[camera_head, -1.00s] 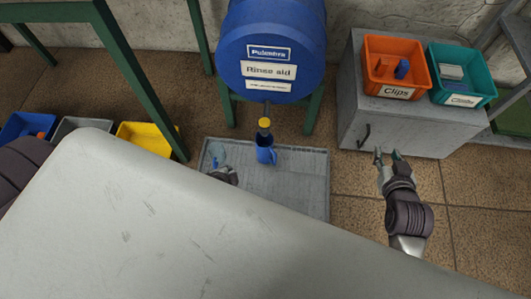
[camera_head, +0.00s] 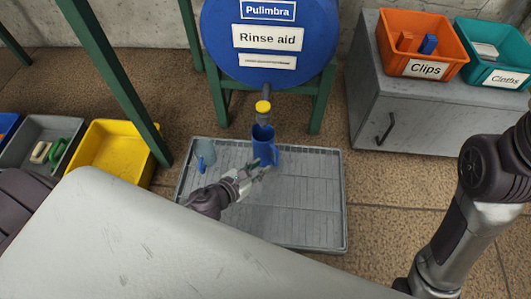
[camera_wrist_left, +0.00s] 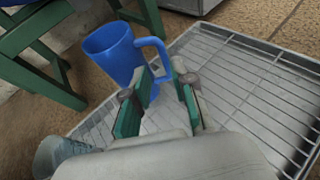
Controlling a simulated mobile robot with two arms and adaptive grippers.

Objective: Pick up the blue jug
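The blue jug (camera_head: 263,150) stands upright on the grey grated tray (camera_head: 310,200), below the yellow-topped tap (camera_head: 263,107) of the blue barrel. The green-padded fingers (camera_wrist_left: 158,85) are apart, with no grip visible. My right arm shows at the right of the head view, but its gripper is out of frame.
A grey cabinet (camera_head: 400,125) carries an orange bin (camera_head: 425,68) and a teal bin (camera_head: 500,77). A yellow bin (camera_head: 110,150) is left.

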